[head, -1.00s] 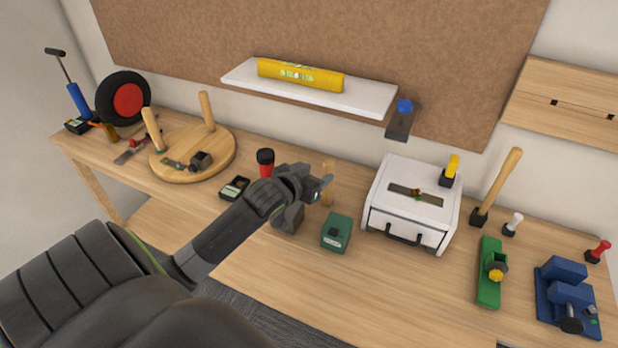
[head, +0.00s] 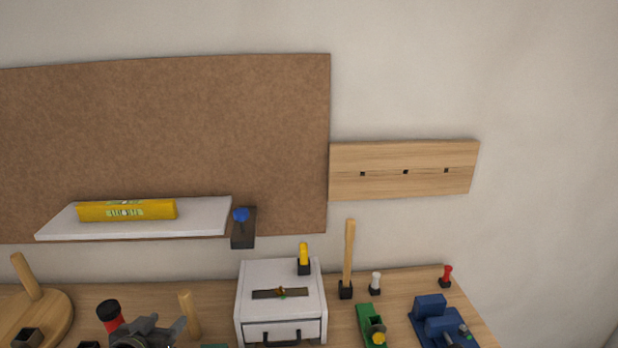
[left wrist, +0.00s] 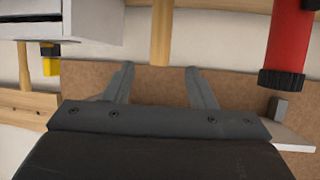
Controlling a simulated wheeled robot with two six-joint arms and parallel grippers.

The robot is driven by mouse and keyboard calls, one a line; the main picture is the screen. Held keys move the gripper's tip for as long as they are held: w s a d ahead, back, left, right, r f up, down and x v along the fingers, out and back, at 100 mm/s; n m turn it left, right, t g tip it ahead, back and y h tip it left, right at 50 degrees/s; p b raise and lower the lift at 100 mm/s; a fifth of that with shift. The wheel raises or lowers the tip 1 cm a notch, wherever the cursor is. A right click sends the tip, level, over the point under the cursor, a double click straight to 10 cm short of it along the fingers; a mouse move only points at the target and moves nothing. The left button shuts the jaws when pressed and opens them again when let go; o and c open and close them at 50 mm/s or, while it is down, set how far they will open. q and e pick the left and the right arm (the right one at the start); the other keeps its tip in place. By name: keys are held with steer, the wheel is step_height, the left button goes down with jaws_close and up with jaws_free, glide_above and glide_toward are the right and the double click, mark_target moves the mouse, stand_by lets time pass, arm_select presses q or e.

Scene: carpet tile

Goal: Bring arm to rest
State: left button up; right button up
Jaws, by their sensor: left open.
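My left gripper (head: 168,330) shows at the bottom edge of the head view, in front of the bench between a red and black canister (head: 110,318) and an upright wooden peg (head: 188,314). In the left wrist view my left gripper (left wrist: 158,82) has its two fingers apart with nothing held between them. The wooden peg (left wrist: 162,30) shows beyond the fingers there, and the red canister (left wrist: 288,45) is to the right. Most of my left arm is below the head view's edge. My right gripper is not in view.
A white drawer box (head: 281,297) stands right of the peg. A green plane (head: 371,326), a mallet (head: 348,262) and a blue vise (head: 440,318) stand farther right. A white shelf (head: 205,215) holding a yellow level (head: 127,210) is on the wall above.

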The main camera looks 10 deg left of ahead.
arm_select(q)
steer(key=s+d+f+g, duration=0.2)
steer(key=s+f+g, duration=0.15)
steer(key=s, duration=0.55)
steer(key=s+d+f+g, duration=0.3)
steer(key=s+f, duration=0.1)
steer(key=s, duration=0.5)
steer(key=s+d+f+g, duration=0.2)
steer(key=s+f+g, duration=0.15)
steer(key=s, duration=0.55)
step_height(320, 180, down, 25)
steer(key=a, duration=0.2)
steer(key=s+d+f+g+b, duration=0.1)
steer(key=s+f+g, duration=0.1)
steer(key=s+f, duration=1.3)
steer(key=shift+s+d+f, duration=0.3)
steer(key=shift+f, duration=0.65)
